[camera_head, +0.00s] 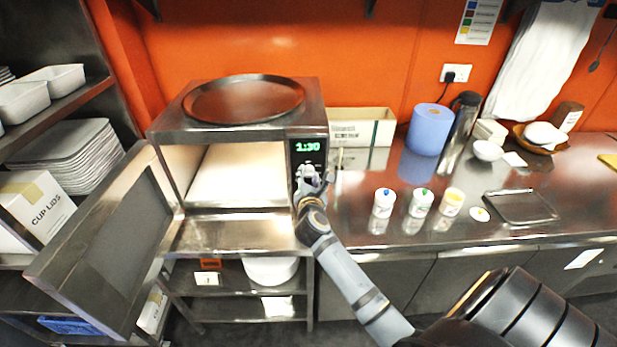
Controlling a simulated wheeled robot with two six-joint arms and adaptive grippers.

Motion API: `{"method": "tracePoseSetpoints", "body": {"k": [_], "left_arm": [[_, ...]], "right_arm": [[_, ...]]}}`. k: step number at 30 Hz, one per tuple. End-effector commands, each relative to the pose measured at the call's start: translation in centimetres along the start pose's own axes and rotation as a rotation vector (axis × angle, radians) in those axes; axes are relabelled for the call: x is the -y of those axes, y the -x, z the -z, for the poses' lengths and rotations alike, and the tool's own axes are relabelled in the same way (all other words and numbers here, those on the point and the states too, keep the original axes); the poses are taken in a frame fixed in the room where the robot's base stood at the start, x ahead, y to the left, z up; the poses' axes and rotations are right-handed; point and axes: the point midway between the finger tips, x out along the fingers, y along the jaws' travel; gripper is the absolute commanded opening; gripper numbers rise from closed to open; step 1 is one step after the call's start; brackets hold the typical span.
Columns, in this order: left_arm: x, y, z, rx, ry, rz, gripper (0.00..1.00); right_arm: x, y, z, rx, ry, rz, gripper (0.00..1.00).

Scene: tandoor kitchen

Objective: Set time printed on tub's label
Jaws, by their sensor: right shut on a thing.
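The steel microwave oven (228,133) stands on the counter with its door (105,245) swung wide open to the left. Its lit cavity looks empty. The green display (307,146) on its control panel reads 1:30. My right gripper (309,178) is at the panel just below the display, shut on the dial there, which it mostly hides. Three small white tubs stand on the counter to the right: one with a blue mark on top (383,203), one with a green mark (421,203), and one yellowish on top (452,202). Their label print is too small to read. My left gripper is out of view.
A round dark tray (243,99) lies on the oven. A carton (361,127), blue paper roll (429,129) and steel flask (460,131) stand behind the tubs. A small lid (480,214) and an empty metal tray (520,207) lie right of them. Shelves are at left.

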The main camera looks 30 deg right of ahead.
Motion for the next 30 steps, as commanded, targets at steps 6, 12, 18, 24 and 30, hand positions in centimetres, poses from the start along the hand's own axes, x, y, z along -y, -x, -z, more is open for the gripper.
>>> {"method": "tracePoseSetpoints", "body": {"k": [6, 12, 18, 24, 30], "left_arm": [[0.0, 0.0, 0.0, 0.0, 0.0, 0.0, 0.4], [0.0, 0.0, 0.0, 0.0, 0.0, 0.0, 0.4], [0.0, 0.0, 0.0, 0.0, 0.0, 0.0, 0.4], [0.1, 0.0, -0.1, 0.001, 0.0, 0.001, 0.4], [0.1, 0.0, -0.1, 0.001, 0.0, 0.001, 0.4]], "right_arm": [[0.0, 0.0, -0.1, 0.001, 0.001, 0.0, 0.04], [0.0, 0.0, -0.1, 0.001, 0.001, 0.0, 0.59], [0.0, 0.0, 0.0, 0.001, 0.001, 0.0, 0.59], [0.0, 1.4, 0.1, -0.002, 0.0, 0.0, 0.59], [0.1, 6.3, 0.1, -0.003, -0.003, 0.003, 0.59]]}}
